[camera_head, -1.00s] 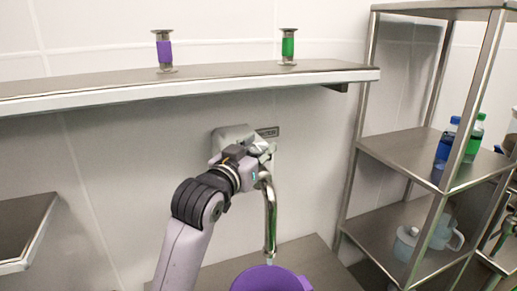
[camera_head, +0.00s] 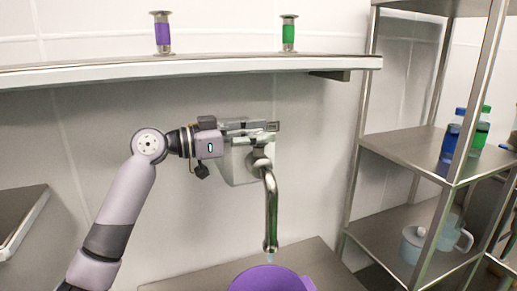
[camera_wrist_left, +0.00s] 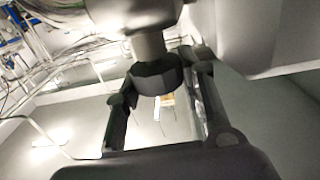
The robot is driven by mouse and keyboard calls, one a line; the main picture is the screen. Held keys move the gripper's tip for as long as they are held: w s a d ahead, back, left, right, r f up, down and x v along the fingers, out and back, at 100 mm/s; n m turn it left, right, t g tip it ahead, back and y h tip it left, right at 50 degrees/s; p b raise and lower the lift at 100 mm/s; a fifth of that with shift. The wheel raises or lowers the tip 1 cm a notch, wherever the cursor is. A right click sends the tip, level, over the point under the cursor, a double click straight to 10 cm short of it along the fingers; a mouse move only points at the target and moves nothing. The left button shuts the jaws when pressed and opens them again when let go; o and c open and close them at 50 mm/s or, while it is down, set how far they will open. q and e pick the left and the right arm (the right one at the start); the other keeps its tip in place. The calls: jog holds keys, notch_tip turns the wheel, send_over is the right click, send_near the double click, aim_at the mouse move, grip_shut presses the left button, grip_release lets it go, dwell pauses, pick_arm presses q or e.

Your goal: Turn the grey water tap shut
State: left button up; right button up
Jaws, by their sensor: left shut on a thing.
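The grey water tap shows in the head view as a curved metal spout (camera_head: 271,205) in front of a grey wall plate (camera_head: 238,168). A small pale bit of water shows at the spout's mouth. My left gripper (camera_head: 262,132) lies level at the top of the tap, coming from the left, and is shut on the tap's handle. In the left wrist view the dark handle (camera_wrist_left: 158,76) sits between the two fingers, on a pale metal stem. The gripper hides most of the handle in the head view. My right gripper is out of view.
A purple bucket (camera_head: 268,281) stands under the spout on a metal counter (camera_head: 205,281). A wall shelf (camera_head: 200,66) above holds a purple and a green spool-shaped piece. A metal rack (camera_head: 400,152) with bottles and jugs stands at the right.

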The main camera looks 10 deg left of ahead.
pick_arm(q)
jog(key=m+g+h+b, duration=0.1)
jog(key=m+g, duration=0.1)
jog(key=shift+w+g, duration=0.1)
jog(key=shift+g, duration=0.3)
jog(key=m+g+h, duration=0.1)
jog(key=g, duration=0.1)
jog(key=shift+r+m+g, duration=0.1)
jog(key=shift+m+g, duration=0.3)
jog(key=shift+r+m+g+h+p, duration=0.1)
jog(key=shift+m+g+h+p, duration=0.4)
jog(key=shift+m+g, duration=0.5)
jog(key=m+g+p, duration=0.1)
jog(key=g, duration=0.1)
jog(key=shift+g, duration=0.3)
jog(key=shift+f+m+g+y+p, duration=0.15)
jog(key=shift+m+g+p, duration=0.25)
jog(key=shift+g+p, duration=0.3)
jog(key=shift+f+m+g+y+p, duration=0.15)
jog(key=shift+m+g+p, duration=0.25)
jog(key=shift+g+p, duration=0.25)
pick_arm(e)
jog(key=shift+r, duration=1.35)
pick_arm(q)
jog(key=shift+f+g, duration=0.15)
jog(key=shift+g, duration=0.1)
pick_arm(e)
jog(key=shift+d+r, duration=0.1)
